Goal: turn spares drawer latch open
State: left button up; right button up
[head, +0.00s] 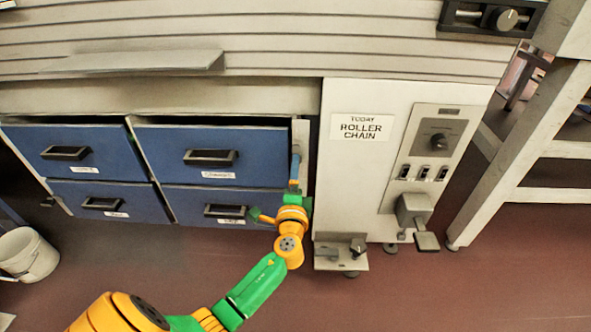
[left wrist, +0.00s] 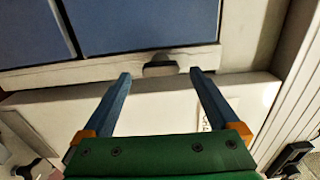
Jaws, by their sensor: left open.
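A bank of blue drawers (head: 215,155) with dark handles and small white labels stands in the head view; the labels are too small to read. A pale upright frame strip runs along its right edge. In the left wrist view, a dark latch knob (left wrist: 160,69) sits on this pale strip (left wrist: 100,70), beside the blue drawer fronts (left wrist: 145,25). My left gripper (head: 295,168) is at the strip in the head view, hiding the latch there. In the left wrist view its blue fingers (left wrist: 160,75) are apart, one on each side of the latch, with nothing gripped; contact cannot be told.
A white bucket (head: 27,255) is at the far left. A pale metal frame (head: 520,150) stands at right. The red-brown floor in front is clear.

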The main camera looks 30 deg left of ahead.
pick_arm(q)
jog(key=v, duration=0.5)
jog(key=shift+p, duration=0.3)
pick_arm(e)
jog(key=shift+x, duration=0.95)
jog(key=shift+s, duration=0.2)
